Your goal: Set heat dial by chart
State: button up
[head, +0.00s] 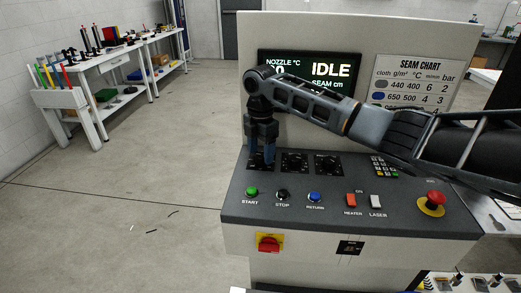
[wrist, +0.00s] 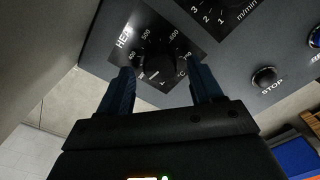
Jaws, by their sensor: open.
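The heat dial (wrist: 160,66) is a black round knob with a numbered scale in the wrist view, at the left end of the dial row. In the head view my gripper hides most of it. My gripper (head: 262,160) points down over this dial. In the wrist view its blue fingers (wrist: 160,84) are open, one to each side of the knob; I cannot tell whether they touch it. The seam chart (head: 416,86) shows rows 440 400 6 2 and 650 500 4 3, with the lower part hidden by my arm. The display (head: 330,71) reads IDLE; its nozzle number is mostly hidden.
Two more dials (head: 294,162) (head: 327,163) sit to the right. Start (head: 252,191), stop (head: 282,195) and return (head: 315,197) buttons lie in front. Heater (head: 351,200) and laser (head: 376,201) switches and a red emergency button (head: 432,198) are further right.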

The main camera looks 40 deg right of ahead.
jog(key=shift+f, duration=0.45)
jog(key=shift+c, duration=0.4)
jog(key=c, duration=1)
